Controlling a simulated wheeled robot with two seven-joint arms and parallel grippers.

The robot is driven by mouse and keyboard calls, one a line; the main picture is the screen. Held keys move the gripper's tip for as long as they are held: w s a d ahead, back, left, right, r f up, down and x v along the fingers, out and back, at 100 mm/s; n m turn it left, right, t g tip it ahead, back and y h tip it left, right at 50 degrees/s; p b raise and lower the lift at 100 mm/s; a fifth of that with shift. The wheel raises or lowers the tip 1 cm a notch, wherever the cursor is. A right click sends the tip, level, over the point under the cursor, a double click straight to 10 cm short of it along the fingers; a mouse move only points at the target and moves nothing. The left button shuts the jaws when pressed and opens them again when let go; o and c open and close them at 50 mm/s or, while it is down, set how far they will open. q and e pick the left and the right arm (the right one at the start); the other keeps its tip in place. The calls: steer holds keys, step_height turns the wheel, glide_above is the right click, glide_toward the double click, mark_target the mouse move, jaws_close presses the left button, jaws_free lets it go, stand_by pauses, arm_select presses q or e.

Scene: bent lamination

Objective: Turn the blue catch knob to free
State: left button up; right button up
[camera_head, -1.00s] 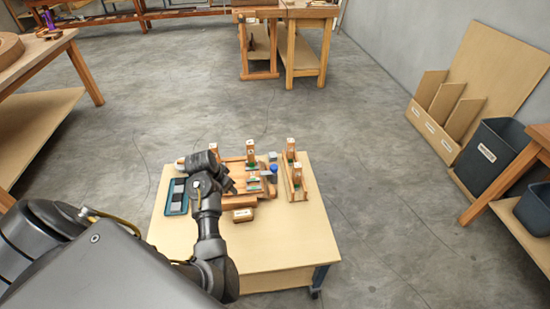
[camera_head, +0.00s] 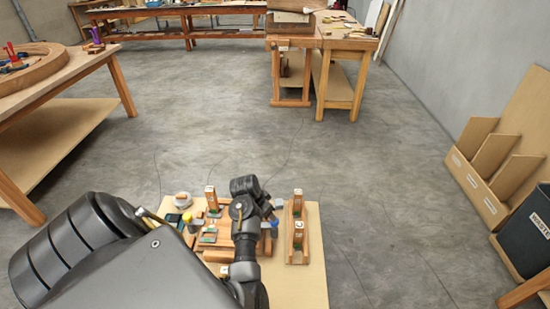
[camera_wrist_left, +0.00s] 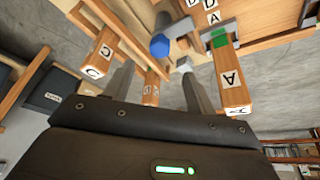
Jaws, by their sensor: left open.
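The blue catch knob (camera_wrist_left: 160,46) is a faceted blue cap in the upper middle of the left wrist view. My left gripper (camera_wrist_left: 157,72) is open, and its two dark fingers point toward the knob. The knob shows in the gap between the fingers, apparently just beyond the tips; I see no contact. In the head view my left arm (camera_head: 245,215) reaches over the right part of the wooden fixture (camera_head: 217,254) and hides much of it, with its fingertips not clear. My right gripper is not in view.
Upright wooden posts with lettered tags stand close around the gripper: a C-tagged post (camera_wrist_left: 102,55) at left and an A-tagged post (camera_wrist_left: 232,85) at right. A wooden rack with posts (camera_head: 298,240) stands right of my arm. The table's right front (camera_head: 300,285) is clear.

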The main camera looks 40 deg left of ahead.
arm_select(q)
steer(key=x, duration=0.8)
steer(key=shift+w+f+b, duration=0.15)
steer(key=shift+f+b, duration=0.1)
steer(key=shift+b, duration=0.05)
steer(key=shift+w+f, duration=0.1)
steer(key=shift+f, duration=0.25)
steer(key=c, duration=1)
steer(key=shift+a, duration=0.1)
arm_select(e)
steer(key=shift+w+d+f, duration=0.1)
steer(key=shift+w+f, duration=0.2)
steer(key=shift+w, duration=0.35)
